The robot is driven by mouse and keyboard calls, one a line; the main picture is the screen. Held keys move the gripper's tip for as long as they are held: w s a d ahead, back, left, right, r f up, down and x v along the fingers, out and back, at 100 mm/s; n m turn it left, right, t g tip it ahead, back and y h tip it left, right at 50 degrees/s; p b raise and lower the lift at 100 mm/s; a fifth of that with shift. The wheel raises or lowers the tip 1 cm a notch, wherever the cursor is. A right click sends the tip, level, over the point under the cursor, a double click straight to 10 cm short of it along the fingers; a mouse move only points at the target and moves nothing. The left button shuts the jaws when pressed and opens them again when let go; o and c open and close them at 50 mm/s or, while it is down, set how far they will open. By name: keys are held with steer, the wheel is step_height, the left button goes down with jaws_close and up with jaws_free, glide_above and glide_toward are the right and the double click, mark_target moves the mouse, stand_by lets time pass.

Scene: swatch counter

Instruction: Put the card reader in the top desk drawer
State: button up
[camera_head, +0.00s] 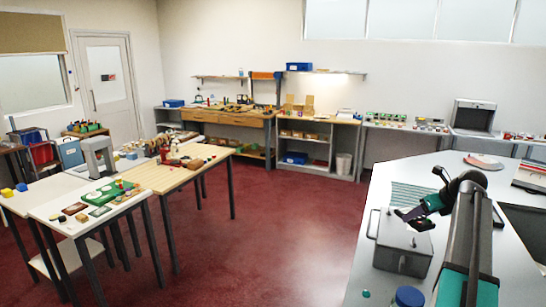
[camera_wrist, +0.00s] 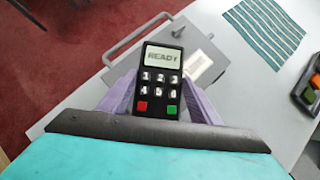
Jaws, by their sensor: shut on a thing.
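The card reader (camera_wrist: 160,78) is a black handset with a screen reading READY, pale keys and one red and one green key. My gripper (camera_wrist: 160,90) is shut on it, with purple fingers on both its sides. In the head view my gripper (camera_head: 411,215) is above a grey box (camera_head: 402,246) on the counter at the right, and the reader shows there only as a small dark shape. Drawer fronts (camera_head: 196,117) show under the wooden bench at the back wall and look shut. I cannot tell which is the top desk drawer.
A striped cloth (camera_head: 413,194) lies behind the grey box, and a blue-lidded jar (camera_head: 408,297) stands in front of it. The grey box has a bar handle. Tables with many small items stand at the left. Open red floor (camera_head: 270,240) lies between the tables and the counter.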

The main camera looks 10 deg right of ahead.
steer(key=w+a+f+n+y+b, duration=0.1)
steer(key=w+a+b, duration=0.15)
steer(key=a, duration=0.85)
steer(key=w+a+f+n+y+b, duration=0.15)
steer(key=w+a, duration=0.25)
steer(key=a, duration=0.6)
steer(key=w+a+n+b, duration=0.1)
steer(key=w+a+n, duration=0.15)
steer(key=a, duration=0.85)
steer(key=s+a+f+m+b, duration=0.1)
steer(key=s+a+f, duration=0.1)
steer(key=a, duration=0.7)
steer(key=s+a+f+m+b, duration=0.1)
steer(key=s+a, duration=0.3)
steer(key=a, duration=0.6)
steer(key=shift+s+f+h+b, duration=0.35)
steer(key=shift+f+h, duration=0.1)
steer(key=shift+f, duration=0.1)
